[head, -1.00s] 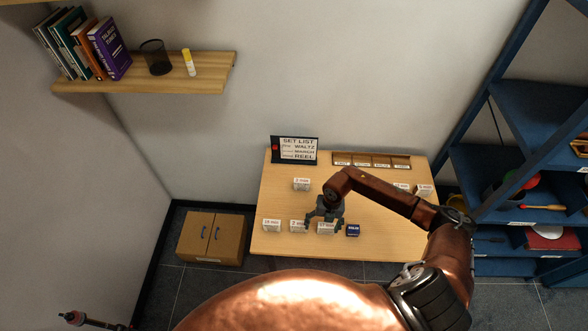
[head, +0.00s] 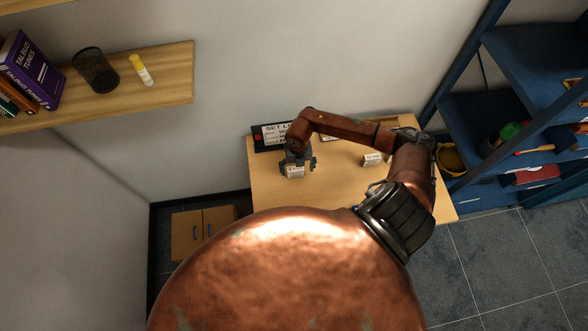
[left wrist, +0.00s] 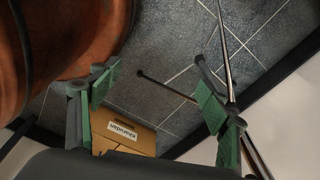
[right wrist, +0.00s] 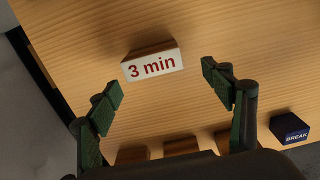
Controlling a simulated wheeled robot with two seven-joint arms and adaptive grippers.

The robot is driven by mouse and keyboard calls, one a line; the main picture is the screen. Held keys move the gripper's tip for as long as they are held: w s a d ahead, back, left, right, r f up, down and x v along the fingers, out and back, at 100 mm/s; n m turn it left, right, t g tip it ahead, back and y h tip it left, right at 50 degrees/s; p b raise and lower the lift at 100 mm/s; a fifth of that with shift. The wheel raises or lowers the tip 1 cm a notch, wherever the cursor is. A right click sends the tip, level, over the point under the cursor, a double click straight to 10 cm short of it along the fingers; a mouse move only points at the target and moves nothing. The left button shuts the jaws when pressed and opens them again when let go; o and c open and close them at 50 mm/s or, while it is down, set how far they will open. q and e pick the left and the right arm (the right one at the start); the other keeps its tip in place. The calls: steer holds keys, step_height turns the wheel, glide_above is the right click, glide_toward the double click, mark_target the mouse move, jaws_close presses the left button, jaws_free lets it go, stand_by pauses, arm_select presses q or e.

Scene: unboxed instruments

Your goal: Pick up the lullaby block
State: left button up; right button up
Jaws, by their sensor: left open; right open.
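No word "lullaby" is readable on any block. A wooden block with a white face marked "3 min" (right wrist: 153,65) stands on the table, ahead of and between the fingers of my right gripper (right wrist: 163,82). The fingers are open and apart from it. In the head view my right gripper (head: 298,164) is above this block (head: 295,172). Several other wooden blocks (right wrist: 181,146) show at the bottom of the right wrist view, faces hidden. My left gripper (left wrist: 155,82) is open and empty, away from the table, over the floor side.
A blue "BREAK" block (right wrist: 290,130) stands at right. A set list board (head: 270,137) is at the table's back, partly hidden by my arm. Another white-faced block (head: 372,160) stands right.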

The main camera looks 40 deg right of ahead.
mark_target(295, 168)
steer(key=f, duration=0.1)
steer(key=w+f, duration=0.1)
steer(key=f, duration=0.2)
steer(key=shift+w+p, duration=0.35)
steer(key=shift+w+f, duration=0.35)
steer(key=shift+f, duration=0.2)
steer(key=shift+s+d+f, duration=0.1)
steer(key=shift+s, duration=0.45)
steer(key=shift+w, duration=0.3)
steer(key=c, duration=0.4)
steer(key=shift+s, duration=0.2)
steer(key=c, duration=0.3)
steer(key=shift+c, duration=0.9)
steer(key=shift+w, duration=0.1)
steer(key=c, duration=0.3)
arm_select(q)
steer(key=shift+w+r, duration=0.15)
steer(key=shift+r, duration=0.35)
arm_select(e)
steer(key=shift+c, duration=0.4)
